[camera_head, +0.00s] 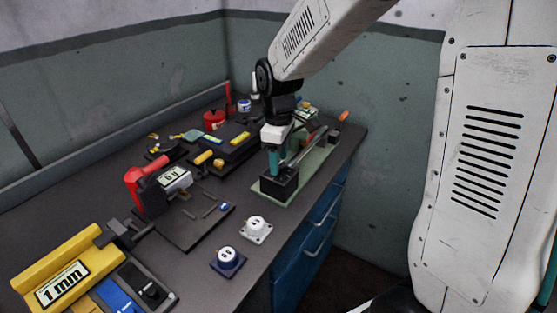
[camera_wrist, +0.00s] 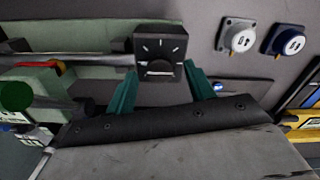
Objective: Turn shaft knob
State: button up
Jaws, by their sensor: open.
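The shaft device stands on a green baseplate (camera_head: 318,165), with a black block (camera_head: 280,188) at its near end and a metal shaft (camera_head: 306,150) running back from it. In the wrist view the black block (camera_wrist: 172,46) shows white dial ticks and a pale bar at its lower edge, which may be the knob's pointer. The metal shaft (camera_wrist: 75,61) runs left from the block. My gripper (camera_wrist: 160,68) has its teal fingers apart, tips either side of the block's lower part. Whether they touch it is unclear. In the head view my gripper (camera_head: 274,160) points down at the block.
A white socket (camera_head: 256,229) and a blue socket (camera_head: 227,260) sit on the bench nearer the camera. A red-handled tool (camera_head: 140,187), a yellow 1 mm device (camera_head: 65,272) and black cases (camera_head: 230,148) fill the left. Blue drawers (camera_head: 315,230) lie below the right edge.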

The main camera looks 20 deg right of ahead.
jog(key=shift+f, duration=0.55)
jog(key=c, duration=1)
jog(key=shift+o, duration=0.2)
jog(key=shift+m, duration=0.3)
jog(key=m, duration=0.4)
jog(key=shift+m, duration=2)
